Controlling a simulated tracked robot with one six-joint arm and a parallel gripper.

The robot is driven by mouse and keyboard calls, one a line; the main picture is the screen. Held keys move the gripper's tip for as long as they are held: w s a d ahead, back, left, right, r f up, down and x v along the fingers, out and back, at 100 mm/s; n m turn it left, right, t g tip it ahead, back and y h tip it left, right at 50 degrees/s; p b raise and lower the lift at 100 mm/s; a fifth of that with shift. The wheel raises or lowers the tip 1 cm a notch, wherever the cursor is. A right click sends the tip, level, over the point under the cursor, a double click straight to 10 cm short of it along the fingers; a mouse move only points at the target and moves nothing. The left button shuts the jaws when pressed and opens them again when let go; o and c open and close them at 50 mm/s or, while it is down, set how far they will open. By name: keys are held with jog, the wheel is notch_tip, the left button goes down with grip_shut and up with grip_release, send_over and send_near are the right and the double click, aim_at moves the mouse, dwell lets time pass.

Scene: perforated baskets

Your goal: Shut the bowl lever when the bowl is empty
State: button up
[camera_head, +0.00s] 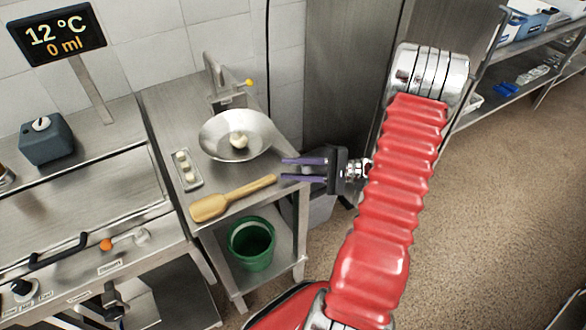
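A metal bowl (215,135) sits on a steel side table, with a small pale lump (239,141) in it. Behind the bowl is a metal fixture (226,90) with a lever tipped by a yellow knob (249,82); I cannot tell whether the lever is open or shut. My gripper (282,170) points left, just right of the bowl and near the table's right edge. Its two purple fingers are apart with nothing between them. A black display (58,34) at the upper left reads 12 °C and 0 ml.
A wooden spatula (232,198) and a small tray with pale pieces (187,170) lie on the table (178,112). A green bucket (252,244) stands on the shelf below. A counter with an orange knob (106,244) is at left. Open floor (480,220) lies at right.

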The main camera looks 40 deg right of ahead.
jog(key=shift+f, duration=0.15)
jog(key=c, duration=0.3)
jog(key=shift+a+m+t+h, duration=0.15)
jog(key=shift+m+t+h, duration=0.15)
jog(key=shift+t, duration=0.1)
jog(key=shift+w+a+m+t+h, duration=0.25)
jog(key=shift+m+t+h, duration=0.45)
jog(key=shift+m+h, duration=0.1)
jog(key=m+t+h, duration=0.1)
jog(key=m+h, duration=0.1)
jog(key=h, duration=0.1)
jog(key=w+m+t+h, duration=0.1)
jog(key=shift+w+a+t, duration=0.1)
jog(key=shift+a+t, duration=0.2)
jog(key=shift+w+m+t+h, duration=0.25)
jog(key=shift+m+h, duration=0.3)
jog(key=shift+h, duration=0.3)
jog(key=shift+w+m+t+h, duration=0.1)
jog(key=shift+m+t+h, duration=0.15)
jog(key=shift+m+h, duration=0.45)
jog(key=shift+f+h, duration=0.1)
jog(key=shift+h, duration=0.35)
